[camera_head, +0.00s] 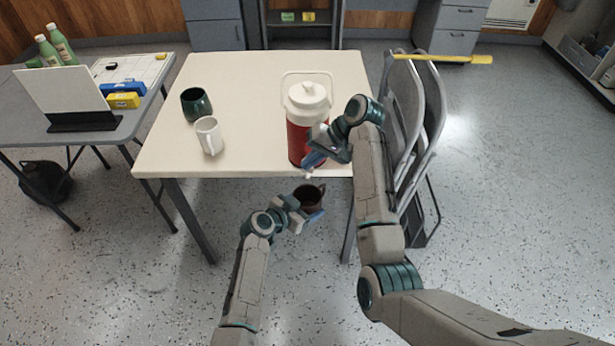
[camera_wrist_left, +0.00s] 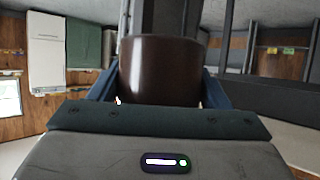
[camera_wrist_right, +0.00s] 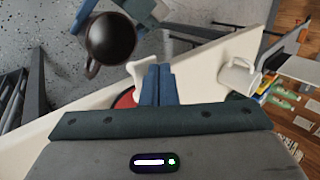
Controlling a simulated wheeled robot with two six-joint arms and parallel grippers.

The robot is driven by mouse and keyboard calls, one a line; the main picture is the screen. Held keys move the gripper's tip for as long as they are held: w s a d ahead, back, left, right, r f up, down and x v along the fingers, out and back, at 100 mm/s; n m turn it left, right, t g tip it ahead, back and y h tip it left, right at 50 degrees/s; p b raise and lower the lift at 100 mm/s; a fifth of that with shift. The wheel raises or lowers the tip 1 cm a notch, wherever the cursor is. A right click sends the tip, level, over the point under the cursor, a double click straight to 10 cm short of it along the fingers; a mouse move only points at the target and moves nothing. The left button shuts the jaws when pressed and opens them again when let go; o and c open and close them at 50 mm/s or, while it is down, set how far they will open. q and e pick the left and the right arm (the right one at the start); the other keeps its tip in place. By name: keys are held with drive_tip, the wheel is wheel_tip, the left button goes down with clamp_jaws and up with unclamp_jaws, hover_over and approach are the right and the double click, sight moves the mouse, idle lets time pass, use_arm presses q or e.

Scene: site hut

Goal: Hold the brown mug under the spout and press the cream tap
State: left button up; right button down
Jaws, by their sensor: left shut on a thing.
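The brown mug (camera_head: 308,195) is held by my left gripper (camera_head: 302,206), shut on it, in front of the table's near edge and below the jug. The mug fills the middle of the left wrist view (camera_wrist_left: 160,72). The red jug (camera_head: 296,140) with a white lid stands at the table's near edge. Its cream tap (camera_wrist_right: 141,74) shows beside my fingers in the right wrist view. My right gripper (camera_head: 313,163) is shut and empty, at the jug's front near the tap; I cannot tell whether it touches. The mug's open top shows in the right wrist view (camera_wrist_right: 110,40).
A white mug (camera_head: 208,136) and a dark green cup (camera_head: 196,104) stand on the cream table (camera_head: 245,75), left of the jug. Folded chairs (camera_head: 410,110) lean at the table's right. A grey side table (camera_head: 90,140) stands at the left.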

drive_tip(key=shift+f, duration=0.65)
idle(5.8)
drive_tip(key=shift+r, duration=2.3)
